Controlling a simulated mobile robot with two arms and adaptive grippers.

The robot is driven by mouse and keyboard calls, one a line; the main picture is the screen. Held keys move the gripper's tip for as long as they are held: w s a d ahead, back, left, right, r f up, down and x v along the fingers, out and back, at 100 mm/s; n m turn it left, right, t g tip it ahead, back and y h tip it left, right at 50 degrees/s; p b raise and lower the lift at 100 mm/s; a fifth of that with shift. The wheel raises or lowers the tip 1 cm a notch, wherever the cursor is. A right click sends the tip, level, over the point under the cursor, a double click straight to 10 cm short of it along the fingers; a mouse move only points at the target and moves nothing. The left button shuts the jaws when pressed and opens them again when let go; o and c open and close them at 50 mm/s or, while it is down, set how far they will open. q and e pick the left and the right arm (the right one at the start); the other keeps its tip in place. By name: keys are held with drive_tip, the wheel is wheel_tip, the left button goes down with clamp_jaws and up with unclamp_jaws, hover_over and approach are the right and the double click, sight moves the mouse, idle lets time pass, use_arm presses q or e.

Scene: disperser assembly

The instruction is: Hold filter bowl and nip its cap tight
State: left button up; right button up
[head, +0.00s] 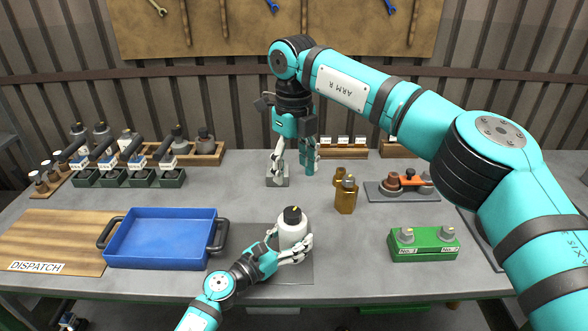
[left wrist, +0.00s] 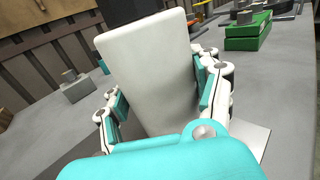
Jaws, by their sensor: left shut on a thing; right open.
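The white filter bowl (head: 292,229) stands upright at the front middle of the table, on a darker grey mat (head: 296,273). Its black cap (head: 292,214) sits on top; I cannot tell how tight it is. My left gripper (head: 287,249) is shut on the bowl from the front, low on its body. In the left wrist view the white bowl (left wrist: 152,75) stands between the fingers (left wrist: 160,98), and part of the black cap (left wrist: 125,10) shows at the top edge. My right gripper (head: 294,158) is open and empty, pointing down behind the bowl, apart from the cap.
A grey block (head: 277,181) is under my right gripper. A green block with knobs (head: 424,244) is at front right. A blue tray (head: 160,239) is left of the bowl, beside the dispatch board (head: 50,235).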

use_arm(q)
drive_tip(key=o, duration=1.7)
